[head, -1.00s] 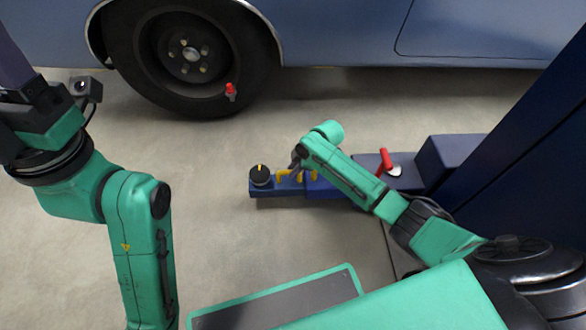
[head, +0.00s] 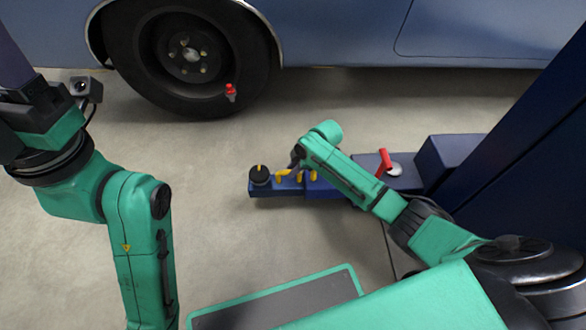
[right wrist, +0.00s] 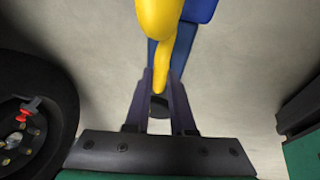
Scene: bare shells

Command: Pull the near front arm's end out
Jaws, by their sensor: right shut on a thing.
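The near front arm (head: 330,187) is a low blue beam on the floor, running left from the blue post's foot. Its end carries a round black pad (head: 259,175) with a yellow mark. A yellow handle (head: 282,175) stands on the end section, partly hidden by my right gripper (head: 294,166). That gripper is shut on the handle. In the right wrist view, the yellow handle (right wrist: 160,25) runs down between the fingers (right wrist: 160,100), with the blue arm behind it. My left wrist is at the upper left, its fingers mostly out of frame.
A red lever (head: 385,160) stands on the arm nearer the post (head: 520,140). A blue car (head: 350,30) with a black tyre (head: 125,60) is behind; a small red-topped item (head: 230,91) shows by the tyre. The floor (head: 215,200) left of the pad is clear.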

